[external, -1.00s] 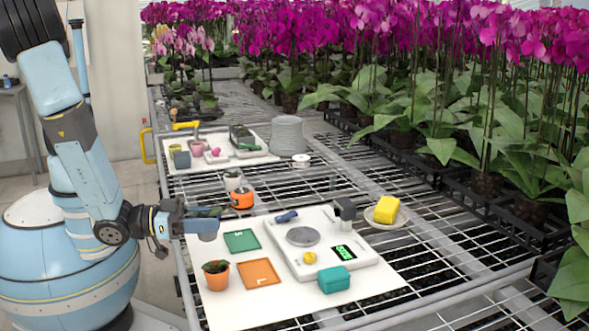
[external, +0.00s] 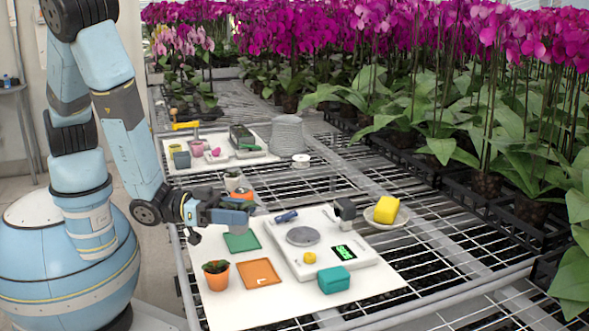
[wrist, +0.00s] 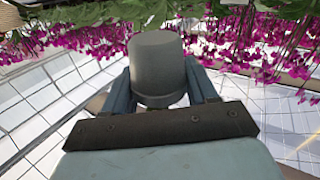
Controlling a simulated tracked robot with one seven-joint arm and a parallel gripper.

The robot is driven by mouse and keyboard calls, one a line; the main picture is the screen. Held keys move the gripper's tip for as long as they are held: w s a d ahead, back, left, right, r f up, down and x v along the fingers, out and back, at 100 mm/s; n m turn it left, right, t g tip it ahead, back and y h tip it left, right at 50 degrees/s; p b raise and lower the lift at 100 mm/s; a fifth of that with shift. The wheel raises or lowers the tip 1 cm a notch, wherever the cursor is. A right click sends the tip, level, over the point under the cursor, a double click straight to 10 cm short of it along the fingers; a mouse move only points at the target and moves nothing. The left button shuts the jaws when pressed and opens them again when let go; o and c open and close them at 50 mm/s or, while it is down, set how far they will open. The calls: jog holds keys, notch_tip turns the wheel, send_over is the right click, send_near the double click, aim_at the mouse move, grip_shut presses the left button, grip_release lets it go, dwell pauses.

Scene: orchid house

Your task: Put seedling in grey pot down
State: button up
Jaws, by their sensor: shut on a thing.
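My gripper (external: 232,208) is shut on the grey pot (external: 237,220) and holds it above the green square (external: 242,242) on the white board. In the wrist view the grey pot (wrist: 157,65) sits between my two fingers. The seedling's leaves cannot be made out clearly in either view now. The orange square (external: 259,273) lies in front of the green one, and an orange pot with a seedling (external: 216,276) stands to its left.
A white scale (external: 325,262) with a lit green display stands right of the squares. A teal box (external: 334,280) is in front of it. A yellow sponge (external: 387,208) lies on a saucer. An orange item (external: 243,193) stands just behind my gripper.

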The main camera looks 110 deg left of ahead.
jog(key=shift+w+a+f+m+h, duration=0.2)
jog(key=shift+w+a+m+h, duration=0.4)
jog(key=shift+w+a+h, duration=0.4)
jog(key=shift+w+a+f+m+t+h, duration=0.1)
jog(key=shift+w+a+m+t+h, duration=0.15)
jog(key=shift+h, duration=0.35)
jog(key=shift+w+a+f+m+t+h, duration=0.1)
jog(key=shift+m+h, duration=0.25)
jog(key=shift+h, duration=0.25)
jog(key=shift+d, duration=0.1)
jog(key=shift+s+d+n+y, duration=0.45)
jog(key=shift+d+y, duration=0.3)
jog(key=shift+y, duration=0.15)
jog(key=s+d+r+n+g+y, duration=0.1)
jog(key=s+d+n+g+y, duration=0.1)
jog(key=s+n+y, duration=0.3)
jog(key=shift+s+d+r+y, duration=0.3)
jog(key=shift+s+d+y, duration=0.65)
jog(key=shift+s, duration=0.7)
jog(key=shift+a+f+g, duration=0.1)
jog(key=shift+a+g, duration=0.1)
jog(key=shift+g, duration=0.05)
